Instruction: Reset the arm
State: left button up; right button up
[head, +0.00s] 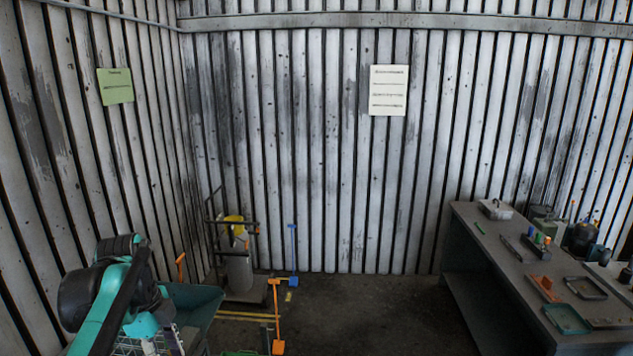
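Neither of my grippers shows in the head view. A black and teal jointed form (118,290) fills the lower left corner; it looks like part of an arm, but I cannot tell for sure. No fingers can be made out on it. Nothing of my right arm is visible.
A dark workbench (470,225) at right holds trays, including a green tray (566,319), and small tools. A hand cart (238,270), an orange-handled tool (276,318) and a blue-handled tool (293,255) stand at left centre. The middle floor (375,310) is clear.

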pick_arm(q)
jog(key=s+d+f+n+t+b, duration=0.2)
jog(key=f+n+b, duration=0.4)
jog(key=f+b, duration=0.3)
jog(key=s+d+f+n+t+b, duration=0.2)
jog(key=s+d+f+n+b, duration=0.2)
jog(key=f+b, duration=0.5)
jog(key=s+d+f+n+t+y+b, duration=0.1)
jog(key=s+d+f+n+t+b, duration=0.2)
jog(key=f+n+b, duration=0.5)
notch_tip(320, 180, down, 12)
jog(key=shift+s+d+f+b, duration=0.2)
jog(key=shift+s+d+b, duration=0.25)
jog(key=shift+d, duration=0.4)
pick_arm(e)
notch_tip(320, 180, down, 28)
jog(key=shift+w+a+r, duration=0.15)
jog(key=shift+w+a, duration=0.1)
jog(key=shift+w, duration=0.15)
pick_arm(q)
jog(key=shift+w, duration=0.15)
